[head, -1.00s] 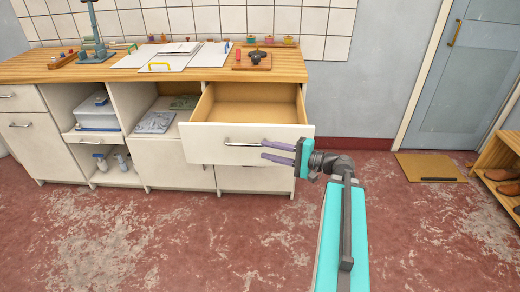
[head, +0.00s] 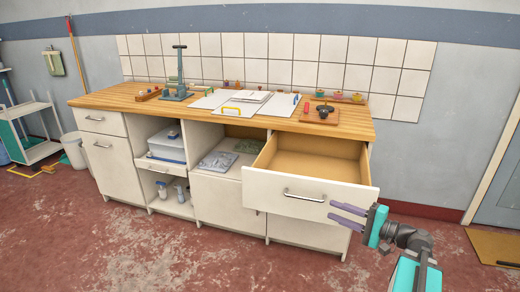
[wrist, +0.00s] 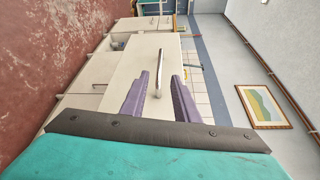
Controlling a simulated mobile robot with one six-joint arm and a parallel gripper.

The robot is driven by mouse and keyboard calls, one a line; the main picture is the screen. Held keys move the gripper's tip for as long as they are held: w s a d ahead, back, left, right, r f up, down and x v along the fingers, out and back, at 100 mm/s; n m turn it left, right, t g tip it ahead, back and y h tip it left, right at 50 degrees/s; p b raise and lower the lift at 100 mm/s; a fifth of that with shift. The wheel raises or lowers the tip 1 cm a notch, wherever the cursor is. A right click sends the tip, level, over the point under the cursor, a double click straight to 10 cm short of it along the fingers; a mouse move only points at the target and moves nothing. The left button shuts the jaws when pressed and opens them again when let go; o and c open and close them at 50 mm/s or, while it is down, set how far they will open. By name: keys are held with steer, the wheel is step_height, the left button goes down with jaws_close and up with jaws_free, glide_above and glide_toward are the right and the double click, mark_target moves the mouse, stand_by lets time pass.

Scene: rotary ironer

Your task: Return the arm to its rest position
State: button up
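My gripper (head: 335,210) is open and empty, with its two purple fingers apart, in front of the right part of the pulled-out drawer's front (head: 345,200). In the head view the fingertips lie just right of the drawer's metal handle (head: 304,196). In the wrist view the handle (wrist: 158,70) shows beyond the fingers, and I see no contact with it. My arm, with a teal link, comes in from the lower right of the head view. The drawer stands open and looks empty inside.
Open shelves below hold a plastic box (head: 167,148) and bottles. A door (head: 500,180) is at the right. The red floor in front is clear.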

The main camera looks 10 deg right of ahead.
steer(key=w+a+f+n+g+y+p, duration=0.1)
steer(key=a+f+g+p, duration=0.15)
steer(key=a, duration=0.55)
steer(key=w+a+f+n+g+y+p, duration=0.15)
steer(key=a+f, duration=0.25)
steer(key=a, duration=0.5)
steer(key=s+a+f+n+g+p, duration=0.1)
steer(key=s+a+f+g, duration=0.3)
steer(key=a+f, duration=0.35)
steer(key=s+a+f+g+p, duration=0.1)
steer(key=s+a+f+g, duration=0.2)
steer(key=s+a+f, duration=0.35)
steer(key=s+a+f+n+g+h+p, duration=0.35)
steer(key=s+f+g+h, duration=0.25)
steer(key=s+f, duration=0.9)
steer(key=s+d+f+n+g+h, duration=0.1)
steer(key=s+d+f+n+h, duration=0.4)
steer(key=d, duration=0.6)
step_height(320, 180, down, 2)
steer(key=shift+s+d+f+g+h, duration=0.1)
steer(key=shift+s+d+g+h, duration=0.25)
steer(key=shift+s+h, duration=0.75)
